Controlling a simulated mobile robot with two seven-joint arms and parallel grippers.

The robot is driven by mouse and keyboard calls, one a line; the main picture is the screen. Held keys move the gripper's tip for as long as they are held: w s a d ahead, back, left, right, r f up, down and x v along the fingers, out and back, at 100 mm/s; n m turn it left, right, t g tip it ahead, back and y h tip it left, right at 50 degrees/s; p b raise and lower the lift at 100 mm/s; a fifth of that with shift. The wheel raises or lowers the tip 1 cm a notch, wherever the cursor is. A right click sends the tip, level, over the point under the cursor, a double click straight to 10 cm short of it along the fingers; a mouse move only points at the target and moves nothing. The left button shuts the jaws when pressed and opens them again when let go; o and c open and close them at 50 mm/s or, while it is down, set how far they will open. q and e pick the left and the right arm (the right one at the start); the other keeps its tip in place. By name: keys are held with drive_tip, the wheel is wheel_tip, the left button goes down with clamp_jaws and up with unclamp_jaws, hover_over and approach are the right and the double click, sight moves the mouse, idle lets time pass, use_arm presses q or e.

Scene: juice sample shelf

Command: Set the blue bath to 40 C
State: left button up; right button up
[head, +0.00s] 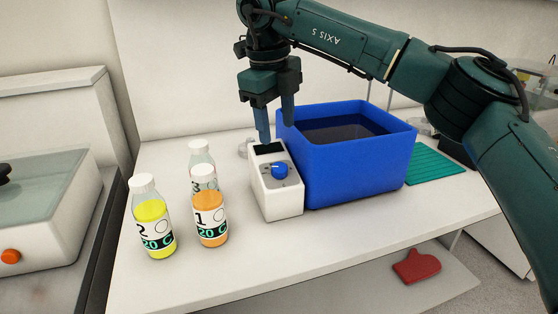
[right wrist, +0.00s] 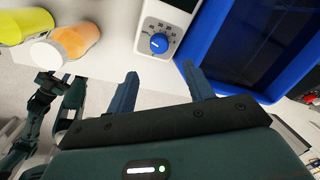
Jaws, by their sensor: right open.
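The blue bath (head: 350,165) is an open blue tub holding dark liquid, and it stands on the white bench. Its white control box (head: 276,200) sits against its left side, with a dark display (head: 268,148) and a round blue knob (head: 279,170). In the right wrist view the knob (right wrist: 159,43) has a printed scale around it, too small to read surely. My right gripper (head: 277,125) is open and empty, fingers down, above the back of the control box. In the right wrist view its two blue fingers (right wrist: 160,88) are apart and clear of the knob.
Bottles labelled 1 (head: 210,215), 2 (head: 152,220) and 3 (head: 202,155) stand left of the control box. A green ribbed mat (head: 432,167) lies right of the bath. A red mitt (head: 417,266) lies below. The bench front (head: 250,265) is clear.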

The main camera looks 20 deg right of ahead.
sight(281, 167)
drive_tip(key=f, duration=0.6)
drive_tip(key=w+d+f, duration=0.1)
drive_tip(key=f, duration=0.2)
drive_tip(key=shift+f, duration=0.15)
drive_tip(key=shift+c, duration=0.3)
drive_tip(key=c, duration=0.9)
